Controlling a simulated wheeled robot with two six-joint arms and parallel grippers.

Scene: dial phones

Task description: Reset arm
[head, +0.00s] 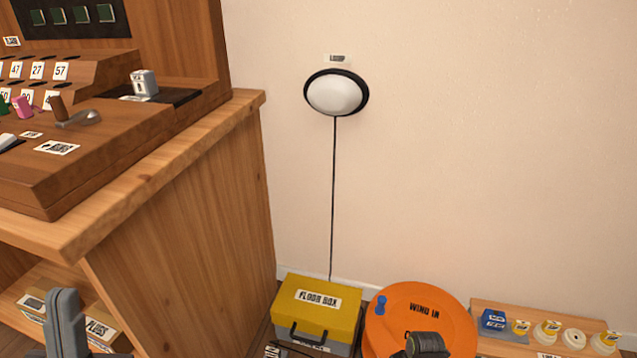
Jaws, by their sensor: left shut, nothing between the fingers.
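My left gripper (65,322) is at the lower left in the head view, in front of the lower shelf of the wooden desk. Its grey fingers point up and are together, with nothing between them. It looks apart from the desk and the switchboard.
The wooden desk (180,225) bears a switchboard (120,150). Labelled boxes (100,330) sit on its shelf. A wall lamp (335,93) hangs above a yellow floor box (318,308). An orange reel (405,305) and a wooden tray (500,305) stand right.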

